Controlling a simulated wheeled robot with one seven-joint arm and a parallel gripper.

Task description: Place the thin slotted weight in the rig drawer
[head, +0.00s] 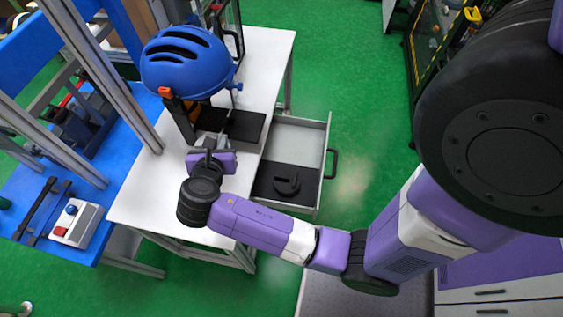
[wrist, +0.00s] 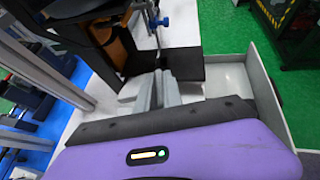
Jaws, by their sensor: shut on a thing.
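My gripper (head: 207,143) is over the white table, in front of the helmet stand. In the wrist view its grey fingers (wrist: 158,92) are close together. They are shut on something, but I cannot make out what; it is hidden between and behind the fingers. The rig drawer (head: 325,150) is pulled out at the table's right side, and its pale wall also shows in the wrist view (wrist: 268,100). A dark round weight with a slot (head: 287,185) lies on the black liner in the drawer's near part. I cannot tell whether it is the thin one.
A blue helmet (head: 183,60) sits on a stand above the white table (head: 147,195). A flat black plate (head: 246,125) lies below it, near the drawer. Metal posts and a blue bench with a control box (head: 77,224) stand at left. Green floor is clear right of the drawer.

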